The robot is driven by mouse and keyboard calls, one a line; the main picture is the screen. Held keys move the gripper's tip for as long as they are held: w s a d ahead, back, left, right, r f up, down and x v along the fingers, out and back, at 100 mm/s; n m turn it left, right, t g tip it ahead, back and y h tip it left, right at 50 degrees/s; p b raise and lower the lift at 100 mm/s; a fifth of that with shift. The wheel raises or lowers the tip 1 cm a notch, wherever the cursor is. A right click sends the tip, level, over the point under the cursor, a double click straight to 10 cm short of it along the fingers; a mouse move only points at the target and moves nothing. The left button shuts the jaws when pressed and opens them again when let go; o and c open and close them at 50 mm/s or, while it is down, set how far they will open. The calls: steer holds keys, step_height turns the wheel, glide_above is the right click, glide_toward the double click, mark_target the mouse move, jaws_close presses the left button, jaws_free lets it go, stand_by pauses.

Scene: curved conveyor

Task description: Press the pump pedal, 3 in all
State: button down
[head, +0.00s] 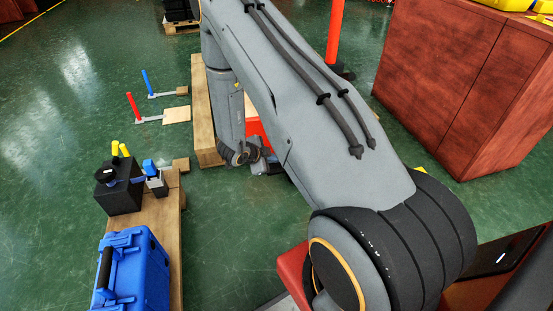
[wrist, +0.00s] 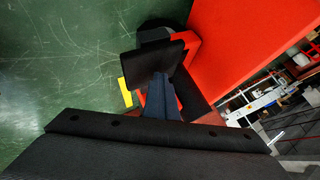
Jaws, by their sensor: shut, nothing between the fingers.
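My gripper (head: 264,166) is low over the green floor in the head view, beside a bright red block (head: 254,130) that my arm partly hides. In the wrist view my gripper (wrist: 162,82) points at a black flat plate (wrist: 158,57) tilted in front of a red part. The plate may be the pump pedal, but I cannot tell for sure. The fingers are shut and hold nothing. They look close to the plate; contact cannot be made out. A large red surface (wrist: 245,40) fills the upper right of the wrist view.
A blue case (head: 150,262) and a black box (head: 122,193) sit on a wooden bench at left. Red (head: 132,106) and blue (head: 148,82) levers stand beyond. A red-brown cabinet (head: 465,80) fills the right.

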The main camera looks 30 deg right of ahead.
steer(key=shift+r, duration=0.1)
steer(key=shift+r+p, duration=1.65)
steer(key=shift+r, duration=0.2)
step_height(320, 180, up, 5)
steer(key=p, duration=0.4)
stand_by(1.8)
steer(key=w+d+r+n+t+y, duration=0.2)
steer(key=w+d+r+n+t, duration=0.15)
steer(key=w+d+n, duration=0.2)
steer(key=n+t+y+p, duration=0.2)
steer(key=n+y+p, duration=0.1)
steer(key=n+y, duration=0.85)
glide_above(274, 165)
steer(key=d, duration=0.2)
steer(key=shift+s+a+r+n+h, duration=0.2)
steer(key=shift+s+n+h, duration=0.25)
steer(key=shift+h, duration=0.4)
